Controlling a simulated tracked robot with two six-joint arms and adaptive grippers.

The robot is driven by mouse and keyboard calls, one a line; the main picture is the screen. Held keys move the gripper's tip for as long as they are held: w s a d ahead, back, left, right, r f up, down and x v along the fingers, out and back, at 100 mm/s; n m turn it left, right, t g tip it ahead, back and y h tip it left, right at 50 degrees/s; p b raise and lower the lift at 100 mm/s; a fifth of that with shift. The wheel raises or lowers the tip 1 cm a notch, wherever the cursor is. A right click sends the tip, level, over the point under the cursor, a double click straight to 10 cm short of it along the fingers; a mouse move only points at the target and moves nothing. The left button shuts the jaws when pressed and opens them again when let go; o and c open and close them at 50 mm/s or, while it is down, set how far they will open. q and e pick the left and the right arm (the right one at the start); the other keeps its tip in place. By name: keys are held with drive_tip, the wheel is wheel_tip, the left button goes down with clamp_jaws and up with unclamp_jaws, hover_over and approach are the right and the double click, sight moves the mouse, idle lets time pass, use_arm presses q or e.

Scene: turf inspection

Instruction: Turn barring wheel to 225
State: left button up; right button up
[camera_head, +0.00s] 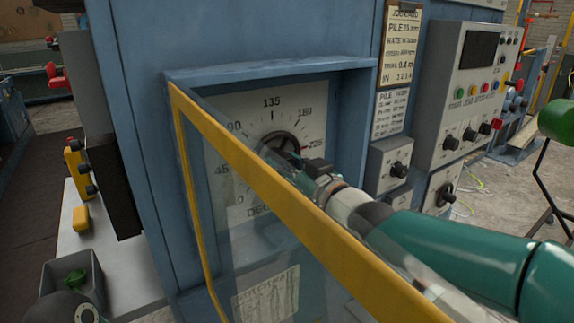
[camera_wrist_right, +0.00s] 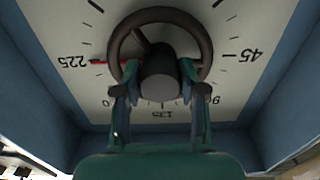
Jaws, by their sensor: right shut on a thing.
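The barring wheel (camera_head: 283,143) is a small dark handwheel on a pale degree dial (camera_head: 230,110) in a recess of the blue cabinet. In the right wrist view the wheel (camera_wrist_right: 118,40) shows as a dark ring with a round hub or knob in front. My right gripper (camera_wrist_right: 160,100) is shut on it, a finger on each side; in the head view the gripper (camera_head: 290,165) partly hides the wheel. A red line (camera_wrist_right: 97,62) lies at the wheel's edge by the 225 mark; I cannot tell whether it belongs to wheel or dial.
A clear guard door with a yellow frame (camera_head: 245,150) stands open, close beside my right arm. A control panel (camera_head: 470,85) with knobs and buttons is to the right. A grey bin (camera_head: 75,285) and a yellow box (camera_head: 81,218) are at left.

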drive_tip(key=o, duration=0.9)
drive_tip(key=shift+r, duration=0.1)
drive_tip(key=shift+o, duration=1.2)
drive_tip(key=shift+w, duration=0.15)
drive_tip(key=v, duration=1.2)
